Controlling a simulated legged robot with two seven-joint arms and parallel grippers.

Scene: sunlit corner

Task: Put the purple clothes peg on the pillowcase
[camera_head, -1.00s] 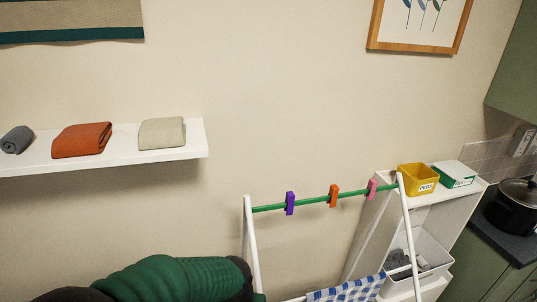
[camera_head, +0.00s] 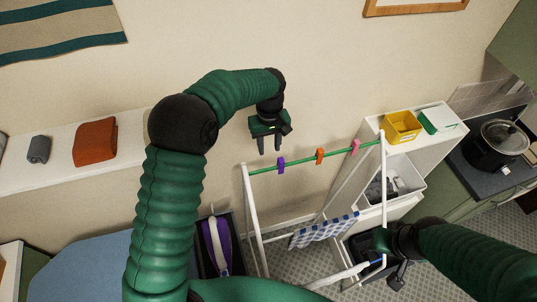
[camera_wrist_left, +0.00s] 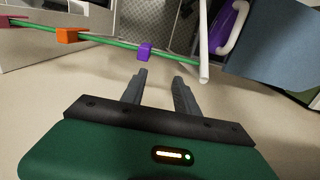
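The purple clothes peg (camera_head: 281,166) is clipped on the green top rail (camera_head: 310,160) of a white drying rack, near its left end. It also shows in the left wrist view (camera_wrist_left: 145,51), just beyond the fingertips. My left gripper (camera_head: 270,148) is open and empty above and slightly left of the peg, apart from it. In the wrist view its two fingers (camera_wrist_left: 160,77) stand apart.
An orange peg (camera_head: 320,156) and a pink peg (camera_head: 355,146) are on the same rail. A blue checked cloth (camera_head: 324,231) hangs lower. A yellow box (camera_head: 401,127) stands on the white shelf unit to the right. A black cooker (camera_head: 498,143) is farther right.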

